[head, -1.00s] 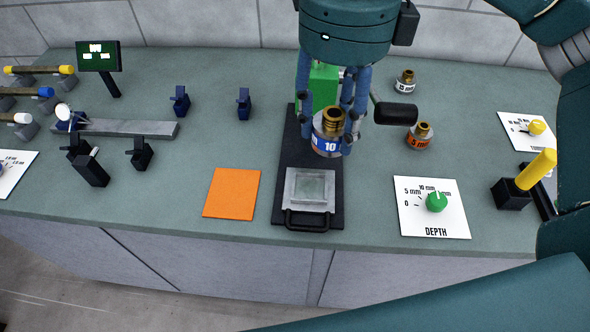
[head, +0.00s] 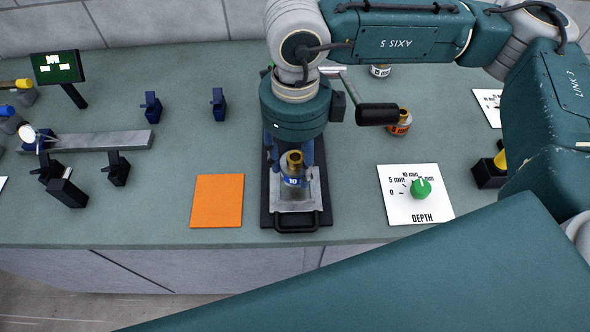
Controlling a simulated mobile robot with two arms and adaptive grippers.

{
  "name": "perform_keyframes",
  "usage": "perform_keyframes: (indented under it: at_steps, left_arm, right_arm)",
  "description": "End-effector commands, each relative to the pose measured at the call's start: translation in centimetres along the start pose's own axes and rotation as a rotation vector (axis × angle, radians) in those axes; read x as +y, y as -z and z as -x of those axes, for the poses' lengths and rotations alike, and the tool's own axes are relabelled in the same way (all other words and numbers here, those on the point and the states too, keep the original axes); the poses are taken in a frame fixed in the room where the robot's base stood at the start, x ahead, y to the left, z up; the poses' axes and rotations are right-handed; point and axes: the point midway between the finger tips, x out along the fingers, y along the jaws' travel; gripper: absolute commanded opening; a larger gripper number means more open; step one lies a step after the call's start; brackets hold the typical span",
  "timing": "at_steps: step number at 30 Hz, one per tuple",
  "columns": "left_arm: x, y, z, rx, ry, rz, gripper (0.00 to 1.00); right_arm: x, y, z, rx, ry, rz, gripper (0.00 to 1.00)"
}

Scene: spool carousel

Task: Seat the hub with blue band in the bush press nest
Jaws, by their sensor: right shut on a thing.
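The hub with blue band (head: 293,182), a grey cylinder marked 10 with a brass bush standing up in its top, is held upright by my right gripper (head: 292,172). The gripper points down with its blue fingers on both sides of the hub. The hub is at the bush press nest (head: 307,204), a grey square block on the black press base, and covers its middle. I cannot tell whether the hub touches the nest floor or is slightly above it. My left gripper is not in view.
The press lever with its black grip (head: 377,114) sticks out right of my gripper. A hub with orange band (head: 401,123) and another hub (head: 380,71) stand behind. A DEPTH card with green knob (head: 421,187) lies right, an orange mat (head: 217,201) left.

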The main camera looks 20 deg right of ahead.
Motion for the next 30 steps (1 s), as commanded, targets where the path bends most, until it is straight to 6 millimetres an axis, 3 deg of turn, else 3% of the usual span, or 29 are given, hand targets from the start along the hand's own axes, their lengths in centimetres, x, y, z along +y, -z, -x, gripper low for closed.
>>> perform_keyframes:
  at_steps: [6,14,27,28,30]
  left_arm:
    - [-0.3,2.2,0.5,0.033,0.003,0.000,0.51]
    - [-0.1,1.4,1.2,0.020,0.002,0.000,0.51]
    - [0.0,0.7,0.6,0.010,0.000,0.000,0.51]
    - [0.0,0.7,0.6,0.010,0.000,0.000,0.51]
    - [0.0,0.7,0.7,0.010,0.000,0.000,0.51]
  right_arm:
    - [0.0,-0.1,-1.5,-0.002,0.000,0.000,0.00]
    - [0.0,-0.1,-4.7,-0.003,0.000,0.001,0.00]
    - [0.0,-0.1,-5.4,-0.004,0.001,0.001,0.00]
    - [0.0,-0.1,-5.4,-0.002,0.001,0.000,0.46]
    - [0.0,-0.1,-5.3,-0.002,0.000,0.000,0.60]
